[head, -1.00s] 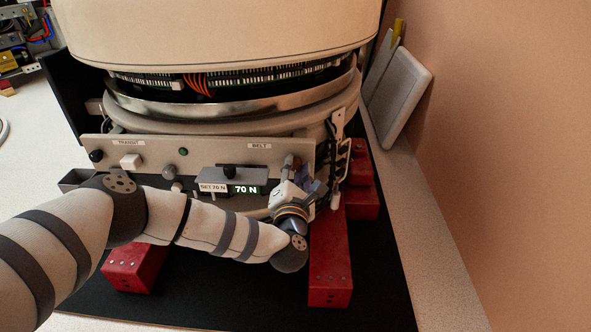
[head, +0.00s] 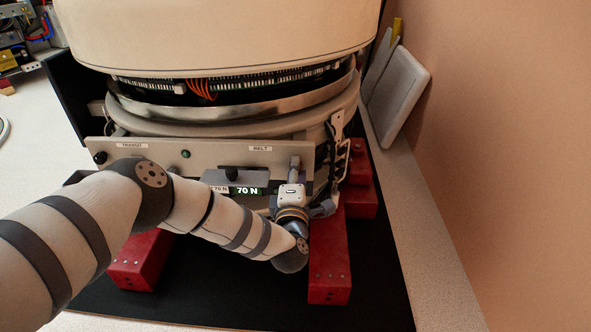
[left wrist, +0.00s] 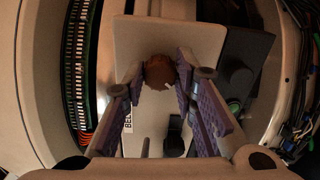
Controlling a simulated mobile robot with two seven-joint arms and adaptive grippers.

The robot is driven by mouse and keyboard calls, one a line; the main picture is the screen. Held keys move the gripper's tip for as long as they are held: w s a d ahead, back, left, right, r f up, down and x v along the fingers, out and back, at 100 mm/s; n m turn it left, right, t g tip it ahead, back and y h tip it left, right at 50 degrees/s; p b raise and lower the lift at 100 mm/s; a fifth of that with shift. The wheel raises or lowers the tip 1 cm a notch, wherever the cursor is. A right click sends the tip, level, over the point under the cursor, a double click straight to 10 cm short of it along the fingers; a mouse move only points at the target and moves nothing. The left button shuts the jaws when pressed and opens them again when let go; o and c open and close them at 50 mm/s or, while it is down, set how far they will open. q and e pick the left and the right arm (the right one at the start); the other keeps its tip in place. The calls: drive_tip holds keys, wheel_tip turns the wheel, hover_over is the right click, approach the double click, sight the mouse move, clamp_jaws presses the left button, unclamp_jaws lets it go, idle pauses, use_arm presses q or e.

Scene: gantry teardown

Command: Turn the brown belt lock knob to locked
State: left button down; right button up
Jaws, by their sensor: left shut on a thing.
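The brown belt lock knob (left wrist: 158,71) shows in the left wrist view between the two purple-padded fingers of my left gripper (head: 295,172). The fingers are shut on its sides. A small light mark shows on the knob's lower right edge. In the head view the gripper is at the right end of the beige panel (head: 218,156), below and right of the BELT label (head: 260,148). The knob is hidden there by the gripper. I cannot read a locked or unlocked marking. My right gripper is not in view.
My left arm covers the panel's lower left part. Red feet (head: 329,262) stand on the black mat (head: 378,270). Cables (head: 343,150) run just right of the gripper. A wall rises at the right.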

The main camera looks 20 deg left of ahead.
use_arm(q)
drive_tip(key=shift+m+p, duration=1)
drive_tip(key=shift+m, duration=3.9)
drive_tip(key=shift+f, duration=0.1)
drive_tip(key=c, duration=1.3)
unclamp_jaws()
drive_tip(key=shift+s, duration=0.1)
drive_tip(key=v, duration=1.2)
